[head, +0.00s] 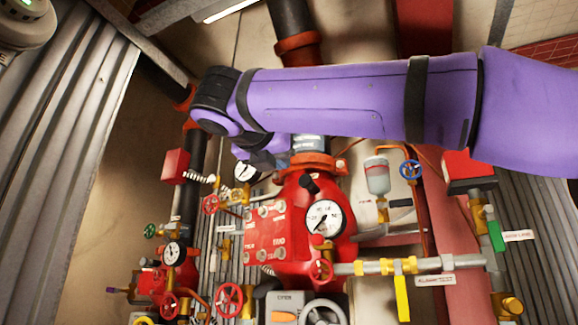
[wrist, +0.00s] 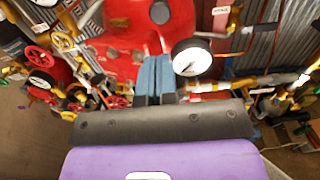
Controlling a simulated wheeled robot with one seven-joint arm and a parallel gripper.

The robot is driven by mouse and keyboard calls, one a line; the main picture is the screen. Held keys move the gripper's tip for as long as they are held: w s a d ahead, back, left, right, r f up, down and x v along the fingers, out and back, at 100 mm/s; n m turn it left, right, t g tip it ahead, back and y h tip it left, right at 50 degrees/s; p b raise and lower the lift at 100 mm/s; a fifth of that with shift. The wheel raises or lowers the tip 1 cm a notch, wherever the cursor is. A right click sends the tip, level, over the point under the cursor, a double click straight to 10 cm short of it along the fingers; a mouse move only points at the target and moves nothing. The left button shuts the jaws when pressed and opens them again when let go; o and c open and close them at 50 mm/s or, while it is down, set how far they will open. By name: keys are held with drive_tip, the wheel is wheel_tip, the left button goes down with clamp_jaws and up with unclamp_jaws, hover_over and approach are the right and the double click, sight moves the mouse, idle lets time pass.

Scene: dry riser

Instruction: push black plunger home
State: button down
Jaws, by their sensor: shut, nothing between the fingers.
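A short black plunger (head: 310,184) sticks out at a tilt from the upper part of the red valve body (head: 290,200), just above and left of a white dial gauge (head: 324,218). My gripper (head: 264,158) is above and left of the plunger, partly hidden by my wrist. In the wrist view my two blue fingers (wrist: 154,78) are closed together and empty, pointing at the red body (wrist: 115,35), with the gauge (wrist: 192,57) to their right. A dark round knob (wrist: 160,12) shows beyond the fingertips; I cannot tell whether it is the plunger.
Red handwheels (head: 229,299), brass fittings and small gauges (head: 172,253) crowd the lower left. A yellow-handled valve (head: 402,295) and pipe lie to the right. A clear bowl (head: 377,175) and blue handwheel (head: 410,170) stand upper right. Corrugated metal (head: 60,150) walls the left.

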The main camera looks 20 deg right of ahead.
drive_tip(key=shift+v, duration=1)
